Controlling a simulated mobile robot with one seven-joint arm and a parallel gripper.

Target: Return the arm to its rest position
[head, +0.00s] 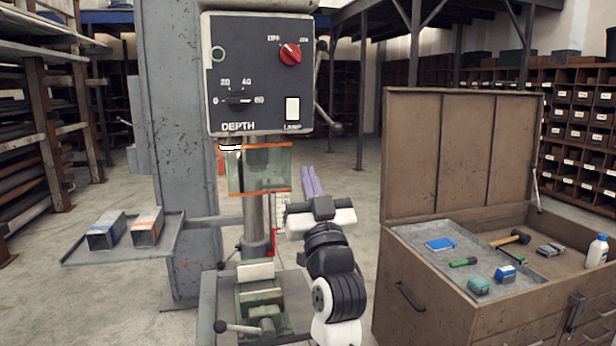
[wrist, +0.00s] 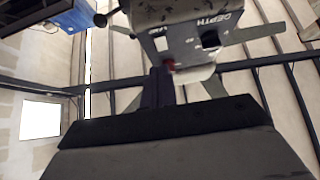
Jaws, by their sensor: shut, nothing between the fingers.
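My arm rises from the bottom centre of the head view, and my gripper (head: 311,180) points upward with its purple fingers together, holding nothing. The gripper is just right of the drill press's clear guard (head: 262,170); I cannot tell whether there is a gap in depth. In the wrist view the dark fingers (wrist: 159,88) are closed side by side, with the drill press head (wrist: 190,40) beyond them. No rest position is marked in view.
A vise (head: 262,300) with a handle sits on the press table, left of my arm. A side tray (head: 85,255) holds two square tubes. A wooden chest (head: 425,300) with its lid open and tools inside stands close on the right. Shelves line the room.

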